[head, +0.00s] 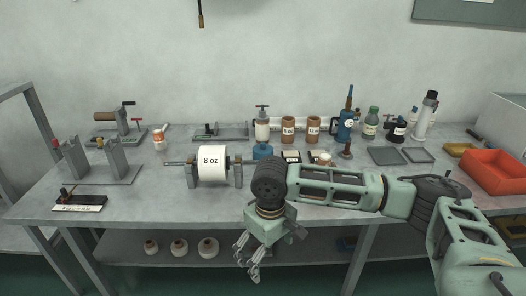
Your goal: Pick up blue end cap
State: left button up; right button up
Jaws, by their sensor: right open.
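My right gripper (247,260) hangs in front of the table's front edge, below the tabletop, with its fingers apart and nothing between them. A small blue piece (262,151) stands on the table just beyond my right wrist, right of the white roll marked 8 oz. My wrist hides its lower part, and I cannot tell if it is the blue end cap. My left gripper is not in view.
The white roll (212,165) sits on a spindle between grey supports. Bottles and brown cups (288,130) stand along the back. A red tray (494,172) is at the right. The tabletop's front left is mostly clear.

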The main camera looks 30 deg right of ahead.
aim_at(262, 150)
jog(key=i+l, duration=0.45)
jog(key=i, duration=0.15)
jog(key=i+l, duration=0.45)
jog(key=i, duration=0.15)
jog(key=i+l, duration=0.4)
jog(key=i, duration=0.15)
